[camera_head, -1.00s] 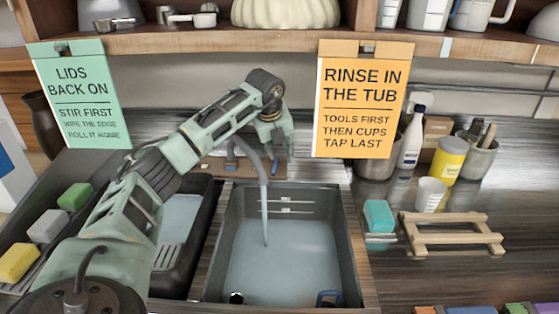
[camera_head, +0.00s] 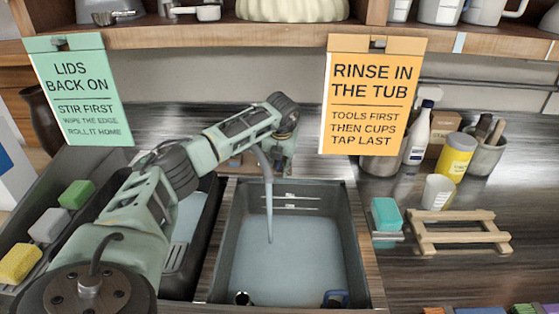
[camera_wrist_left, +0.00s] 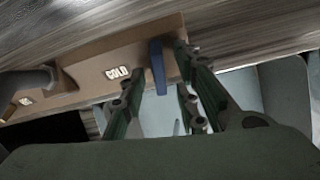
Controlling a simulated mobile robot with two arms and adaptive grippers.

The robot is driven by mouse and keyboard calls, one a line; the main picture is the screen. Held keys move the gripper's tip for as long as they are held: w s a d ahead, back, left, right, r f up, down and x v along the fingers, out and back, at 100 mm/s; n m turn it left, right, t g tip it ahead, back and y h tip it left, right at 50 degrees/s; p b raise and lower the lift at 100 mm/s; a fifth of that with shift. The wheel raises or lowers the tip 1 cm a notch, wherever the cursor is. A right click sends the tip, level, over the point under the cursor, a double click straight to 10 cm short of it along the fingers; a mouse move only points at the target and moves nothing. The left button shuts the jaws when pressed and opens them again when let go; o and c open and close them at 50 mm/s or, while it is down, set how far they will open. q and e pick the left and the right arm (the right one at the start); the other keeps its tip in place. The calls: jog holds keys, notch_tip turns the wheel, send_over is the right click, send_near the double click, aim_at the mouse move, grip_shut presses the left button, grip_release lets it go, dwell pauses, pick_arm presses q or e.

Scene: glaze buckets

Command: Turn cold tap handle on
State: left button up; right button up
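The cold tap handle, a blue lever (camera_wrist_left: 157,67), stands at the edge of a brown tap base (camera_wrist_left: 85,65) beside a COLD label (camera_wrist_left: 117,73) in the left wrist view. My left gripper (camera_wrist_left: 155,88) is open, with its fingers apart on either side of the lever; I cannot tell if either touches it. In the head view my left gripper (camera_head: 278,160) points down behind the tub, beside the grey spout (camera_head: 265,165), and the lever is hidden. A thin stream runs from the spout into the tub (camera_head: 351,240). My right gripper is out of view.
An orange sign (camera_head: 373,95) hangs just right of my left wrist, and a green sign (camera_head: 78,90) hangs at the left. A teal sponge (camera_head: 385,213) and a wooden rack (camera_head: 460,245) lie right of the tub. A shelf (camera_head: 220,37) runs above.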

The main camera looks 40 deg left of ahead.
pick_arm(q)
grip_shut()
dwell(0.3)
jog(key=shift+m, duration=0.8)
grip_release()
